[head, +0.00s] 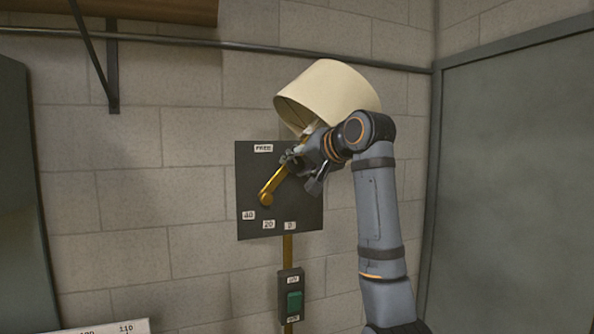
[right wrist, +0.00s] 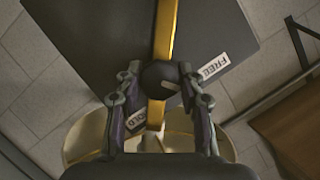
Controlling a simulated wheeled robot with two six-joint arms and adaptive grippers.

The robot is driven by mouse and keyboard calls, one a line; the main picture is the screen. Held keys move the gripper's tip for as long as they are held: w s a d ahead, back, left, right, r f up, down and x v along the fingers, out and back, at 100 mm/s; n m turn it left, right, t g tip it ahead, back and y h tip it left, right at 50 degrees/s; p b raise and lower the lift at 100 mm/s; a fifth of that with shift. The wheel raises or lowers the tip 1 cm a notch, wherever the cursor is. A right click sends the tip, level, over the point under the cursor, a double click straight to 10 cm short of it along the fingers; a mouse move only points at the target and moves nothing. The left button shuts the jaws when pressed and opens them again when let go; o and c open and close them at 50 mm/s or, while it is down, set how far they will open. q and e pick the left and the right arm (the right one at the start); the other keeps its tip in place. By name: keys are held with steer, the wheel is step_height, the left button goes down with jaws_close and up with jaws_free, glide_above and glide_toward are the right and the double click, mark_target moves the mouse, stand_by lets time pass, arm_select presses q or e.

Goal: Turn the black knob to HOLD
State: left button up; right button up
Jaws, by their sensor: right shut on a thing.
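The black knob (right wrist: 160,78) sits on the brass lamp arm (right wrist: 166,30), between the two fingers of my right gripper (right wrist: 158,75) in the right wrist view. The fingers are shut on it from both sides. A light mark on the knob points right, roughly toward the FREE label (right wrist: 213,66). The HOLD label (right wrist: 153,121) lies on the other side, partly hidden by a finger. In the head view my right gripper (head: 291,157) is at the upper end of the brass arm (head: 273,185), below the cream lampshade (head: 335,90). My left gripper is out of view.
A dark wall plate (head: 250,175) behind the arm carries 40, 20 and 0 labels. Below it is a switch box with a green button (head: 294,301). A horizontal rail (head: 200,42) and wooden shelf (head: 160,10) are above. A numbered white strip (head: 110,327) lies at lower left.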

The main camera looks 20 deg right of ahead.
steer(key=m+b, duration=0.1)
steer(key=m+y+b, duration=0.2)
steer(key=shift+d+f+t, duration=0.1)
steer(key=shift+f+t, duration=0.15)
steer(key=shift+t, duration=0.15)
steer(key=m+b, duration=0.2)
steer(key=m+t+y+b, duration=0.1)
steer(key=m+b, duration=0.1)
steer(key=m, duration=0.1)
steer(key=shift+f+t+b, duration=0.1)
steer(key=shift+t+b, duration=0.2)
steer(key=m+t+b, duration=0.1)
steer(key=m+b, duration=0.1)
steer(key=m+t+b, duration=0.1)
steer(key=m+b, duration=0.1)
steer(key=m, duration=0.1)
steer(key=shift+y, duration=0.4)
steer(key=shift+m+t+h+b, duration=0.3)
steer(key=shift+m+t+b, duration=0.6)
steer(key=shift+m, duration=1.3)
steer(key=o, duration=1.2)
